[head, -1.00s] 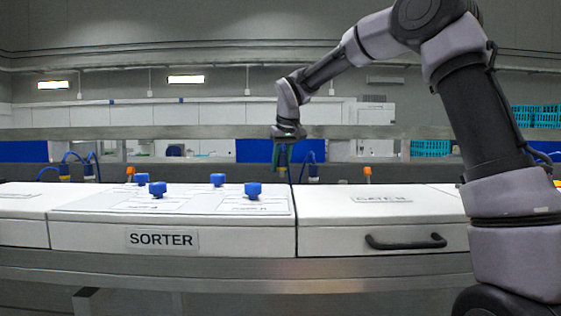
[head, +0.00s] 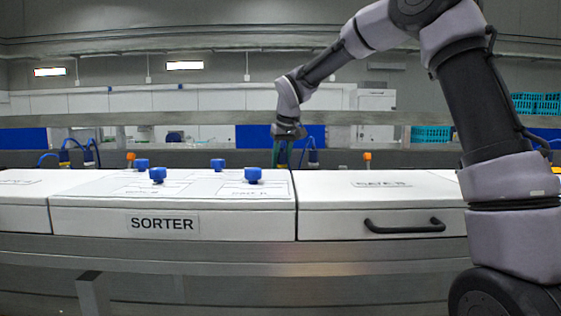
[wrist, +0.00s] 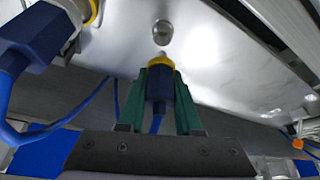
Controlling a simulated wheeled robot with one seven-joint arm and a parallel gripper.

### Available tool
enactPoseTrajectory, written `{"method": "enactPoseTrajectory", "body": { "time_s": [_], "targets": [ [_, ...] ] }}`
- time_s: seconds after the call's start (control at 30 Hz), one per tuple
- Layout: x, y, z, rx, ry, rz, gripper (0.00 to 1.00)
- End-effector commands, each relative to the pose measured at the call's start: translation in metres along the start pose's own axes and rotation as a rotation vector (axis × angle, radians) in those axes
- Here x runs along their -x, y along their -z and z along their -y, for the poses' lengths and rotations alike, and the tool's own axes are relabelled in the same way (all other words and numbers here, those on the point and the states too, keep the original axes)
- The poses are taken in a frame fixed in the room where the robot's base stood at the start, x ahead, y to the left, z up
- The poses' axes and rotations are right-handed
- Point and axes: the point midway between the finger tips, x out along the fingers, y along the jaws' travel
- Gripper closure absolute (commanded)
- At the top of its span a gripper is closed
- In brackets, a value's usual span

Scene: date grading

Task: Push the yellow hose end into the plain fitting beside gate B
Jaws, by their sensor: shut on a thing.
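My gripper (wrist: 160,100) has green fingers closed on the yellow hose end (wrist: 160,66), a dark blue plug with a yellow collar and a blue hose trailing below. In the wrist view a plain round metal fitting (wrist: 162,32) sits on the steel face just ahead of the plug's tip, roughly in line with it, with a small gap between. In the head view my gripper (head: 283,150) is behind the sorter's back edge, near the seam beside the right-hand lid (head: 385,184), whose gate lettering is blurred. The fitting is hidden there.
Another blue plug with a yellow ring (wrist: 38,40) is close on the left in the wrist view. A blue hose plug (head: 312,155) stands just right of my gripper in the head view. Blue knobs (head: 253,175) and orange caps (head: 367,160) stick up around the sorter (head: 90,215).

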Motion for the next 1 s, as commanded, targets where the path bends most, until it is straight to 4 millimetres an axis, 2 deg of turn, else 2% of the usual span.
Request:
{"method": "enactPoseTrajectory", "body": {
  "time_s": [0.33,1.0],
  "targets": [
    [-0.002,-0.001,0.0,0.0,0.0,0.0,1.0],
    [-0.019,-0.008,0.001,0.001,0.0,-0.001,1.0]
  ]
}}
